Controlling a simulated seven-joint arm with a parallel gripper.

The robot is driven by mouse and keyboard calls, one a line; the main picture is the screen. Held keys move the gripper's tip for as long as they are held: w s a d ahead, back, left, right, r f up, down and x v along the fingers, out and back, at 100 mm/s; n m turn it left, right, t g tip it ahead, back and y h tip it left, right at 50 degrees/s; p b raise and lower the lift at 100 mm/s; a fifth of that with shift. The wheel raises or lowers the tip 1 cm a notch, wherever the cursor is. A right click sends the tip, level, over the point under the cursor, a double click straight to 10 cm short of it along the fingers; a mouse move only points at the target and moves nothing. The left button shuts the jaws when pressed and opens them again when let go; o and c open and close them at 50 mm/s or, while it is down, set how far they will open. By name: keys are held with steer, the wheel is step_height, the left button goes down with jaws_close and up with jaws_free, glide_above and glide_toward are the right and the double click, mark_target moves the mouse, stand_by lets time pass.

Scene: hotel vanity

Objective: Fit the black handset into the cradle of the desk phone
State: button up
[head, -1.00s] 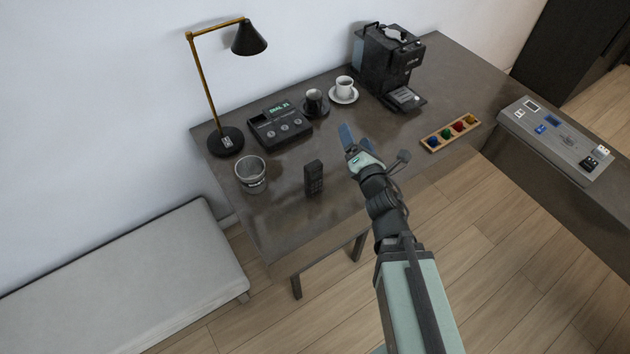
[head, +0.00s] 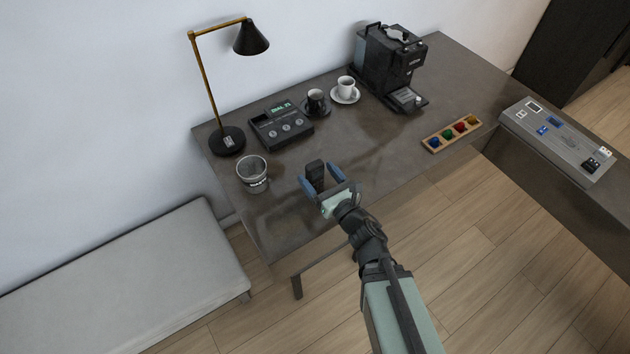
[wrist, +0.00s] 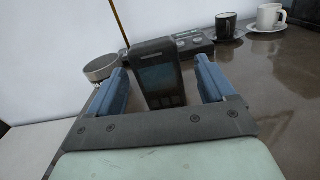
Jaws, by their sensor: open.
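The black handset (head: 316,171) stands upright on the desk near its front edge. It also shows in the wrist view (wrist: 160,76), with a screen and a row of keys facing me. My gripper (head: 322,184) is open, with one blue finger on each side of the handset. In the wrist view the gripper (wrist: 163,88) shows a gap beside the handset, clearer on the right. The lower part of the handset is hidden behind the gripper. The desk phone (head: 281,125), dark with a lit green display, lies farther back; it is partly hidden in the wrist view (wrist: 192,42).
A metal cup (head: 253,174) stands left of the handset. A lamp (head: 228,139) stands left of the phone. A black cup (head: 316,101), a white cup (head: 346,86) and a coffee machine (head: 388,65) stand behind.

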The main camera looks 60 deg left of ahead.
steer(key=shift+d+f+n, duration=0.2)
steer(key=shift+d+f, duration=0.05)
steer(key=shift+f, duration=0.35)
steer(key=shift+d+f+n, duration=0.2)
steer(key=shift+d+f, duration=0.05)
steer(key=shift+f, duration=0.35)
steer(key=shift+a, duration=2.45)
steer(key=shift+s, duration=0.1)
steer(key=shift+c, duration=0.5)
steer(key=c, duration=1.2)
steer(key=shift+r, duration=0.15)
